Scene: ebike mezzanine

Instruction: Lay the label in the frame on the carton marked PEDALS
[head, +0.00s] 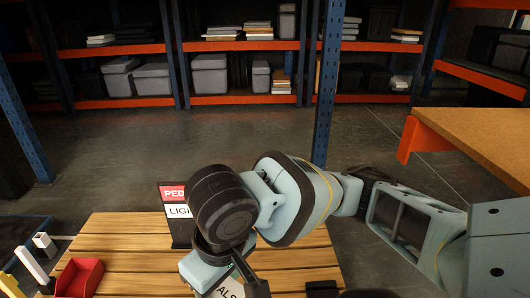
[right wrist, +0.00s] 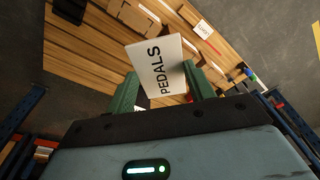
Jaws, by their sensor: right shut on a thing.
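A white label (right wrist: 158,68) printed PEDALS is held between the green fingers of my right gripper (right wrist: 162,88), which is shut on it. In the head view the end of the label (head: 230,289), with the letters ALS, shows at the bottom edge beside my right gripper (head: 245,284). In the right wrist view a brown carton (right wrist: 132,16) and another brown carton (right wrist: 190,22) with a white tag lie beyond the label on the slatted wood. I cannot read PEDALS on either carton, and no label frame is clear. My left gripper is not in view.
A red bin (head: 80,277) is at front left. A wooden bench (head: 480,135) is at right. Shelving (head: 240,99) lines the back.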

